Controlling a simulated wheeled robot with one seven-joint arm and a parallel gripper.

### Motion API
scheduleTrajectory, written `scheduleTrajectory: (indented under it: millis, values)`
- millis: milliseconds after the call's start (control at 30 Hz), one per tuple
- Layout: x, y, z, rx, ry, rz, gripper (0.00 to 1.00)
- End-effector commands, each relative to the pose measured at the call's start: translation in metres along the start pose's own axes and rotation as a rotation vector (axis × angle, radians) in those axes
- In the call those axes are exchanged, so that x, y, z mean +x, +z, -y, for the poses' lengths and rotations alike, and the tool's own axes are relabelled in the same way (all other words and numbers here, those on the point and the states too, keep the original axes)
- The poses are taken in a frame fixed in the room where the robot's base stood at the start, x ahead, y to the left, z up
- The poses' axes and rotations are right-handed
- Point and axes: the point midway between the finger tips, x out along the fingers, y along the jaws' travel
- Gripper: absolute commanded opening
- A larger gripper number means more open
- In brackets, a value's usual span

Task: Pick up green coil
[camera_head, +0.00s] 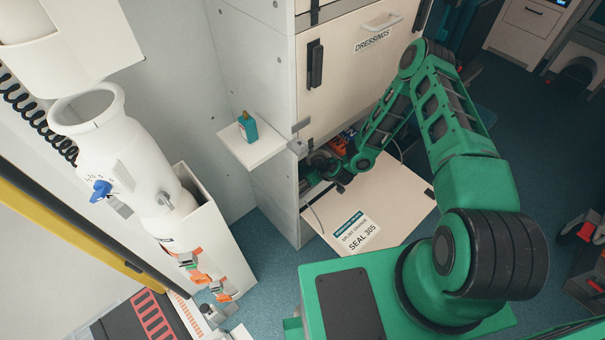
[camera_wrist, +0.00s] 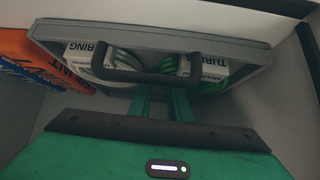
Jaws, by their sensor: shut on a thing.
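In the wrist view a green coil (camera_wrist: 210,86) with a white printed label sits at the right of a grey tray (camera_wrist: 150,30). Part of the coil also shows above the dark handle bar. In the head view my gripper (camera_head: 323,161) is inside the low compartment, mostly hidden, and I cannot make out the coil there.
A white coil (camera_wrist: 98,62) lies left of the green one, behind the dark handle (camera_wrist: 140,76). An orange splint pack (camera_wrist: 45,65) is beside the tray. The open flap (camera_head: 390,205) lies below my forearm. A small shelf (camera_head: 252,148) holds a teal bottle (camera_head: 248,127).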

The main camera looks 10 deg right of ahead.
Motion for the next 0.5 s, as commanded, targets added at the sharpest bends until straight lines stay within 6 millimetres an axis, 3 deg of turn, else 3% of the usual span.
scheduleTrajectory:
  millis: [167,500]
  values:
    - [-0.007,-0.004,-0.003,-0.003,0.0,0.0,0.0]
    - [-0.036,-0.034,-0.003,-0.003,0.0,-0.001,0.0]
